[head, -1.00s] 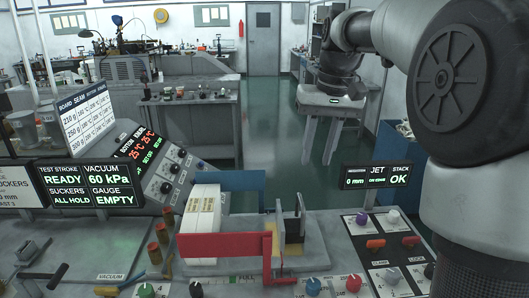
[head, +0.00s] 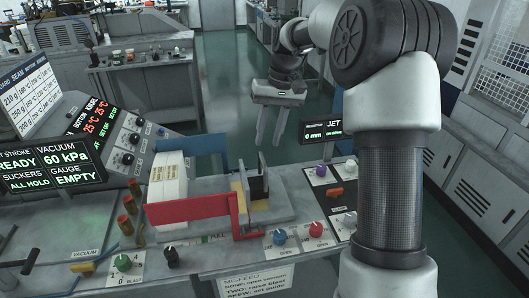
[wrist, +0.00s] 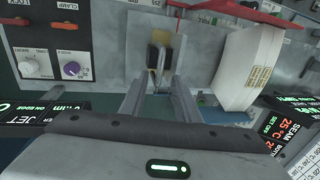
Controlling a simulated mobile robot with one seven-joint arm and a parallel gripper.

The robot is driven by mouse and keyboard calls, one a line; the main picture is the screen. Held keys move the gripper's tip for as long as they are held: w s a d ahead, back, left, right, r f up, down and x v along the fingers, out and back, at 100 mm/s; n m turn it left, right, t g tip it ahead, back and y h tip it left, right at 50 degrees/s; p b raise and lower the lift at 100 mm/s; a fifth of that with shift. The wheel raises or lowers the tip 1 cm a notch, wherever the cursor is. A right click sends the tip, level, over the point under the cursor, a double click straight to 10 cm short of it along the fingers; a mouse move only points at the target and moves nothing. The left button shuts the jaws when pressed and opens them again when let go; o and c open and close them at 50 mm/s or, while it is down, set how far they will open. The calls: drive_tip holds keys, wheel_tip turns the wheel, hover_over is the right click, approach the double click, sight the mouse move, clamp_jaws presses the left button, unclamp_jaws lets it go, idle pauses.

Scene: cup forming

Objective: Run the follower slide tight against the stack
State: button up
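The follower slide (head: 257,184) shows as a dark upright plate with a pale fin on a grey bed. The white stack (head: 168,182) stands upright to its left, with a clear gap between them. My gripper (head: 270,138) is open and empty, its fingers pointing down above and behind the slide, not touching it. In the wrist view my gripper's two fingers (wrist: 158,82) are spread, and the slide's dark blocks (wrist: 160,50) appear beyond and between their tips. The stack (wrist: 250,68) lies to their right in that view.
A red rail (head: 190,209) runs along the near side of the stack, and a blue rail (head: 205,144) stands behind. Coloured knobs line the front; a purple knob (head: 321,170) sits right of the bed. A display (head: 323,131) reads 0 mm, partly covered by my arm.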

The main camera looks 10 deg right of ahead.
sight(263, 158)
drive_tip(key=f, duration=0.2)
drive_tip(key=a+f, duration=0.1)
drive_tip(key=f, duration=0.2)
drive_tip(key=shift+f, duration=0.35)
clamp_jaws()
